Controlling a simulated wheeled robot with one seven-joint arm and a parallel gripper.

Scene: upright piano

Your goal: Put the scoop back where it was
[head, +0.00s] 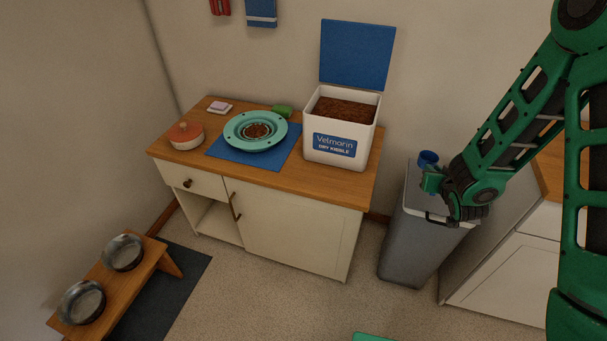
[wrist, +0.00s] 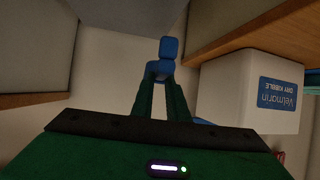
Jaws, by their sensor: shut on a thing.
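My gripper (head: 434,181) is shut on the blue scoop (head: 428,158), held up above the grey bin to the right of the cabinet. In the wrist view the fingers (wrist: 157,92) close around the lower part of the scoop (wrist: 168,48), which sticks out beyond the fingertips. Whether the scoop holds anything cannot be seen. The white kibble container (head: 340,150) stands at the right end of the cabinet top with its blue lid (head: 357,54) open and brown kibble inside. It also shows in the wrist view (wrist: 235,90), apart from the scoop.
A teal ringed bowl (head: 236,142) with kibble in its centre sits on a blue mat (head: 222,153). A lidded pot (head: 186,140) and green sponge (head: 283,111) share the wooden top (head: 340,189). A grey bin (head: 405,245) stands right. A stand with two metal bowls (head: 152,262) is lower left.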

